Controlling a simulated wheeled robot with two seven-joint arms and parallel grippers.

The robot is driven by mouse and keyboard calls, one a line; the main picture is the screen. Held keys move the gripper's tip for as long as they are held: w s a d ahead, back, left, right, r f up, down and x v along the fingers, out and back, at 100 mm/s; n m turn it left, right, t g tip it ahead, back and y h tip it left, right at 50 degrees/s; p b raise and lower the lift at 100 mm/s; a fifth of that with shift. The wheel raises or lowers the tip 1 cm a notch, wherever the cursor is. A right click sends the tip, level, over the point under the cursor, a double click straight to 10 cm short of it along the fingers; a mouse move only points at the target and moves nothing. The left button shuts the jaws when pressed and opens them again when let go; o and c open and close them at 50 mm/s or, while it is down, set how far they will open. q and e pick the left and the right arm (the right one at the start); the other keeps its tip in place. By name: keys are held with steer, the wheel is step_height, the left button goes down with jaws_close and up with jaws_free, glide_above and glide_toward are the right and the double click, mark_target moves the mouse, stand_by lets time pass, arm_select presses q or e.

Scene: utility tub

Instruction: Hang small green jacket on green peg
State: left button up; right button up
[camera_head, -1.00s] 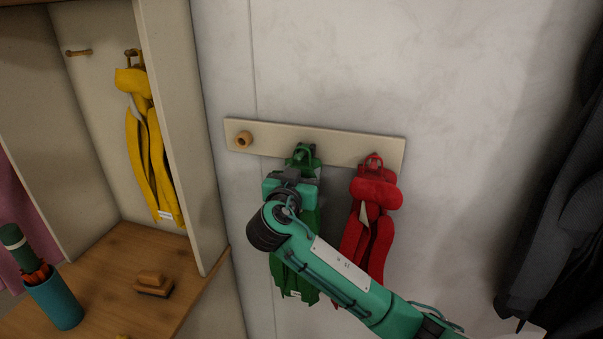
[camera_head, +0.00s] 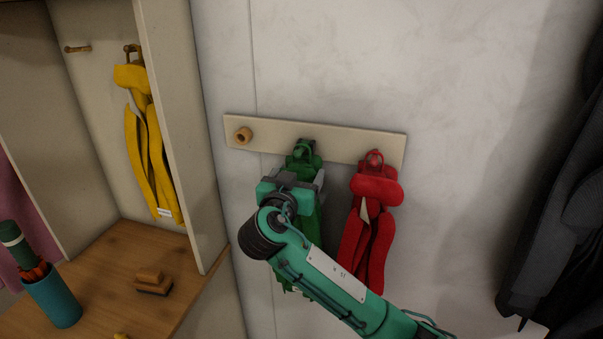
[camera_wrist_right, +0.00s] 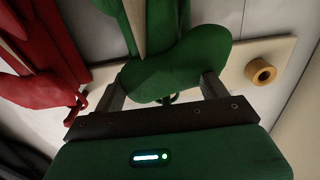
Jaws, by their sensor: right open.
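The small green jacket (camera_head: 306,164) hangs at the middle of the peg rail, its loop up at the green peg (camera_head: 306,143). My right gripper (camera_head: 305,180) is in front of the jacket and hides part of it. In the right wrist view the open fingers (camera_wrist_right: 163,88) stand on either side of the jacket's green collar (camera_wrist_right: 180,68), apart from each other. Whether they touch the cloth cannot be told. My left gripper is not in view.
The rail (camera_head: 335,138) also bears a bare wooden peg (camera_head: 243,136) at left and a red jacket (camera_head: 372,190) close at right. A cubby with a yellow jacket (camera_head: 148,140) stands at left. Dark clothing (camera_head: 560,210) hangs at far right.

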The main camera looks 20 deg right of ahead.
steer(key=b+v, duration=0.3)
steer(key=v, duration=0.8)
steer(key=s+d+f+n+g+y, duration=0.2)
steer(key=s+f, duration=0.1)
steer(key=f, duration=0.5)
steer(key=s+d+f+n+g+y, duration=0.2)
steer(key=f, duration=0.6)
steer(key=s+d+f+n+g+y, duration=0.1)
steer(key=s+d+f+g+y, duration=0.15)
steer(key=f, duration=0.65)
steer(key=s+d+f+n+g+y, duration=0.2)
steer(key=s+f, duration=0.4)
steer(key=s, duration=0.5)
steer(key=s+d+f+n+g+y, duration=0.2)
steer(key=s+f+g, duration=0.1)
steer(key=s+f, duration=0.55)
step_height(320, 180, down, 30)
steer(key=s+g, duration=0.1)
steer(key=s, duration=0.2)
steer(key=s+d+f+g, duration=0.1)
steer(key=s+d+f, duration=0.2)
steer(key=s+f, duration=1.5)
steer(key=shift+s+f, duration=0.3)
steer(key=shift+f, duration=0.1)
